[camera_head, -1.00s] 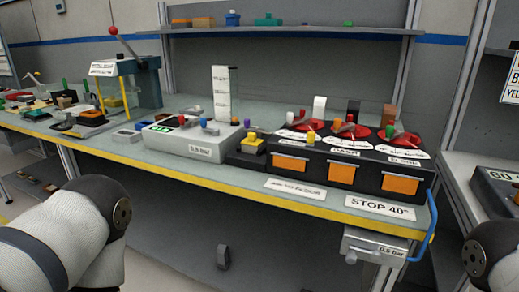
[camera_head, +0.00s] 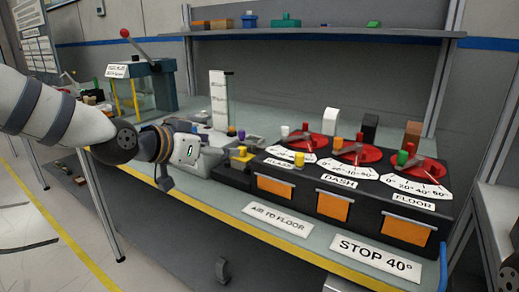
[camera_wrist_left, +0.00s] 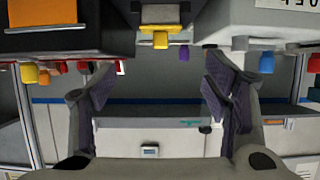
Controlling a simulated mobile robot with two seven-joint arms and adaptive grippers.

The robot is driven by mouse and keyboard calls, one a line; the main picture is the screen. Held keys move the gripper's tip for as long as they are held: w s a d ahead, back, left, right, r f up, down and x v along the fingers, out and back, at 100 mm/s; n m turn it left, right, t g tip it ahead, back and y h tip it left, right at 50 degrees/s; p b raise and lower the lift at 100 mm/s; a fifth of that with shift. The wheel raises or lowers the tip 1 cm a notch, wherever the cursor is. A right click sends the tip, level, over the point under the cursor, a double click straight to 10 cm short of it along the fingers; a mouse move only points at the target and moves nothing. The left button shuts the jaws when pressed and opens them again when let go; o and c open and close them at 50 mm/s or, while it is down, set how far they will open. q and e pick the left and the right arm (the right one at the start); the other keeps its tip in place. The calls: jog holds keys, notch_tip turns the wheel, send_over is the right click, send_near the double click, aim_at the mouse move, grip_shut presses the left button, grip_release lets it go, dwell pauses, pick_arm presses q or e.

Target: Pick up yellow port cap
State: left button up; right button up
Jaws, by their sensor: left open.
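A small yellow cap (camera_head: 299,159) stands on the left end of the dark dashboard module (camera_head: 345,190), above its left orange flap. A small yellow piece, seemingly the same cap, shows at the left of the left wrist view (camera_wrist_left: 29,73), which looks upside down. A separate yellow block (camera_head: 243,155) sits on a dark box left of the module; it also shows at top centre in the left wrist view (camera_wrist_left: 160,38). My left gripper (camera_wrist_left: 160,75) is open and empty, its fingers spread below that block in the picture. In the head view its fingertips are hard to make out. My right gripper is out of view.
Red dials and coloured caps cover the module's top. A pale unit with a purple cap (camera_head: 241,134) stands behind my left gripper. The table's yellow front edge (camera_head: 250,240) runs below. A shelf (camera_head: 310,34) is above, and a blue handle (camera_head: 443,265) is at right.

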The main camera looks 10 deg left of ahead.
aim_at(241, 147)
pick_arm(q)
jog(key=b+x, duration=0.1)
jog(key=x, duration=0.6)
jog(key=b+x, duration=0.1)
jog(key=x, duration=0.2)
jog(key=shift+a+f+b, duration=0.1)
jog(key=shift+f+b, duration=0.2)
jog(key=shift+f, duration=0.15)
jog(key=shift+w+r, duration=0.1)
jog(key=shift+w, duration=0.15)
jog(key=shift+s+r, duration=0.1)
jog(key=shift+r, duration=0.05)
jog(key=shift+c, duration=0.2)
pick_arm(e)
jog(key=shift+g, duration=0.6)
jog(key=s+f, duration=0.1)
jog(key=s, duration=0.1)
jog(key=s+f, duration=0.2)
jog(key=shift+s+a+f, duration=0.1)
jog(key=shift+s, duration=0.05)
pick_arm(q)
jog(key=c, duration=1.1)
jog(key=shift+c, duration=0.7)
